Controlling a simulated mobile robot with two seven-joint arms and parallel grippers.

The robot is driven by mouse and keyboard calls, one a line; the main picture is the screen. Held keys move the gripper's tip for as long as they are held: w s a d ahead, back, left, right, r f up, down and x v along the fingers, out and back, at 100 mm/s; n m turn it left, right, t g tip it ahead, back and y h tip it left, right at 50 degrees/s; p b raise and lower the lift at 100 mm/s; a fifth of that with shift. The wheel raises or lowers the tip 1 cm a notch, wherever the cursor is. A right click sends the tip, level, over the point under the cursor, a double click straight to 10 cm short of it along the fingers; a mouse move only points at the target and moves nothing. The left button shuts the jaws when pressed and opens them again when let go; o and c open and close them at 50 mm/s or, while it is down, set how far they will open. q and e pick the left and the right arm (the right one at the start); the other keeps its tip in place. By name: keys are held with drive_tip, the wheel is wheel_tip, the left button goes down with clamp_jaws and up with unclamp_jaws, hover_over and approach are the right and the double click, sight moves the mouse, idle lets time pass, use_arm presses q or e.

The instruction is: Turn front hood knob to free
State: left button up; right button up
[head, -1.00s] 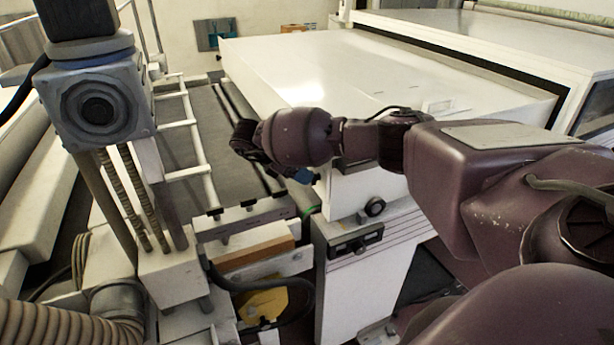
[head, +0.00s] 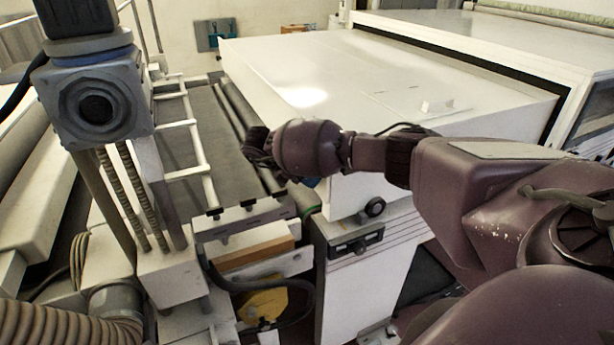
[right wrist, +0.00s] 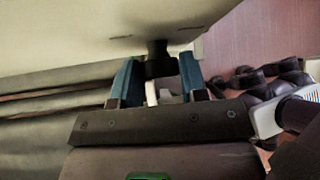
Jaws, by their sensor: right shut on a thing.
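The white hood (head: 350,85) of the tunnel fills the upper middle of the head view. My left gripper is out of view.
A white cabinet with a dark panel (head: 355,244) stands below the hood. A grey conveyor belt (head: 222,150) with a white rail runs at left. A grey boxed machine head (head: 95,105) on a post stands far left.

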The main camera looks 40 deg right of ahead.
idle(0.3)
drive_tip(key=shift+w+n+g+y+p, duration=0.2)
drive_tip(key=shift+n+g, duration=0.5)
drive_tip(key=shift+g, duration=0.55)
drive_tip(key=shift+w+n+g+y+p, duration=0.15)
drive_tip(key=shift+n+g, duration=0.55)
drive_tip(key=shift+g, duration=0.55)
drive_tip(key=shift+f+g, duration=0.1)
drive_tip(key=shift+g, duration=0.2)
drive_tip(key=o, duration=0.9)
